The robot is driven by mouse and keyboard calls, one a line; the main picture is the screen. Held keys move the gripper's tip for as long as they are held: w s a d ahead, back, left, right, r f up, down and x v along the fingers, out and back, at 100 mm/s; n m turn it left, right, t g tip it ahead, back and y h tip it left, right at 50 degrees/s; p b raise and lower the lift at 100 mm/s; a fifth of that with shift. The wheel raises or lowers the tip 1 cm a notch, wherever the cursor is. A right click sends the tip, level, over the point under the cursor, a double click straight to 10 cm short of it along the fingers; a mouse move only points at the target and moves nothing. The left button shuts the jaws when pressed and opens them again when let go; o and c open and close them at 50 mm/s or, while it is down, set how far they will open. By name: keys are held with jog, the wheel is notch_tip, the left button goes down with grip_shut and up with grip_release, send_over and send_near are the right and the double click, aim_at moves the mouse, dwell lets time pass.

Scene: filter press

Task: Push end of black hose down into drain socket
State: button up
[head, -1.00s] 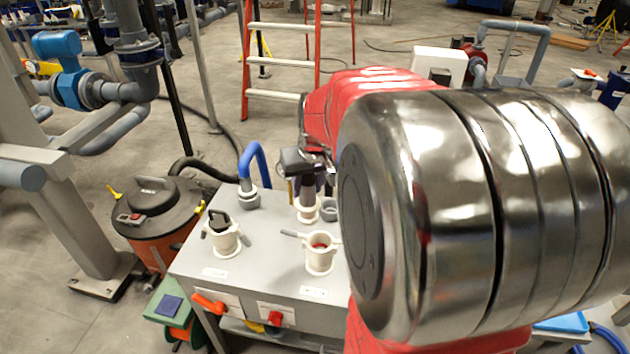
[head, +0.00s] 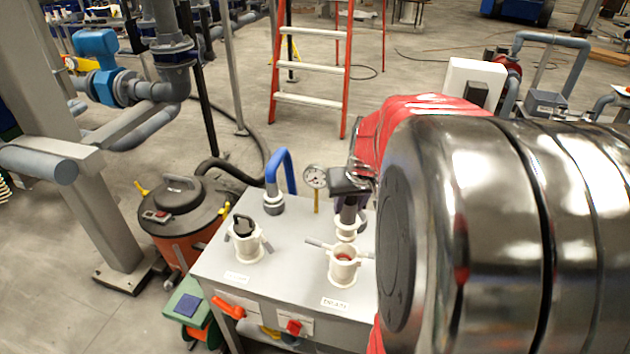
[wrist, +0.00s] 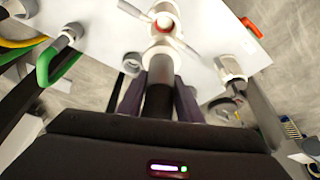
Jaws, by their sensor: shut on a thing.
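My gripper (head: 350,192) is shut on the black hose (head: 348,214), and its dark fingers flank the hose in the wrist view (wrist: 158,95). The hose hangs roughly upright with a pale ring at its lower end (head: 346,232). The white drain socket (head: 343,270) stands on the bench top, with side levers spread and red inside. It also shows in the wrist view (wrist: 164,22), just beyond the hose end. The hose end appears above and behind the socket rim, apart from it; the exact gap is hard to tell.
A white socket with a black plug (head: 246,243) stands to the left on the grey bench (head: 290,270). A blue bent pipe (head: 285,168) and a gauge (head: 315,177) are behind. An orange vacuum (head: 180,225) stands left of the bench. My arm hides the bench's right side.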

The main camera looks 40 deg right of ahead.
aim_at(347, 236)
jog(key=shift+f, duration=2.75)
jog(key=shift+s, duration=0.1)
jog(key=shift+f, duration=2.75)
jog(key=o, duration=1.4)
jog(key=shift+c, duration=0.2)
jog(key=shift+r, duration=0.1)
